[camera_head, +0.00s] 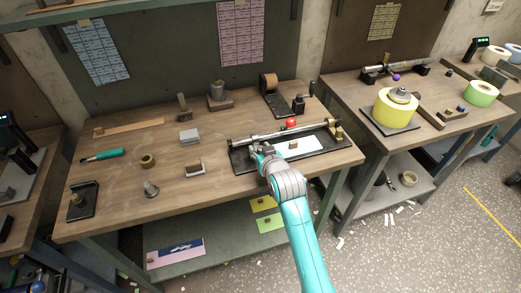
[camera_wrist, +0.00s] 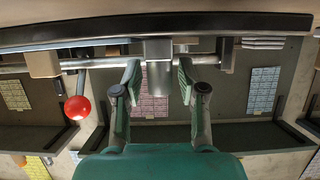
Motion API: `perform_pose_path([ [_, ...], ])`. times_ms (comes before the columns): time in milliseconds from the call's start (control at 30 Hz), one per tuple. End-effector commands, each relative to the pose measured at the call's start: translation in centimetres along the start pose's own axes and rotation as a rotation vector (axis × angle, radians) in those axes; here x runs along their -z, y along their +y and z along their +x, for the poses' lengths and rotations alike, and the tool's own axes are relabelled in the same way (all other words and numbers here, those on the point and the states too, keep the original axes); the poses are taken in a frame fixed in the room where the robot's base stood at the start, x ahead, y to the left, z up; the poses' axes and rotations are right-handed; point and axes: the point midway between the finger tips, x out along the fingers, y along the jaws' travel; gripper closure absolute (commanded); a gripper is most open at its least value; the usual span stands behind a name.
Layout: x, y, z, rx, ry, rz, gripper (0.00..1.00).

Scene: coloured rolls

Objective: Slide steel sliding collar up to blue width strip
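The steel sliding collar (camera_wrist: 158,66) shows in the wrist view as a grey block on a horizontal steel rod (camera_wrist: 100,63). My gripper (camera_wrist: 159,70) is open, with one finger on each side of the collar and visible gaps to it. In the head view my gripper (camera_head: 260,150) is at the left part of the black fixture (camera_head: 243,162) and mostly hides the collar. A thin pale-blue edge (camera_wrist: 70,44) lies left of the collar in the wrist view. I cannot tell whether it is the blue width strip.
A red ball knob (camera_head: 291,122) stands by the rod, right of my gripper in the head view. A white sheet (camera_head: 302,145) lies on the fixture. A grey block (camera_head: 190,136) and a small holder (camera_head: 194,168) lie to the left, with bare tabletop between.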

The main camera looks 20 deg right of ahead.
Motion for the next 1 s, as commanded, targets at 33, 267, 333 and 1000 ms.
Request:
perform_pose_path([
  [33,-0.01,0.00,-0.01,0.000,0.000,0.000,0.78],
  [267,-0.01,0.00,-0.01,0.000,0.000,0.000,1.00],
  [333,-0.02,0.06,-0.01,0.000,0.000,0.000,1.00],
  [1000,-0.02,0.71,-0.02,0.000,0.000,0.000,0.51],
])
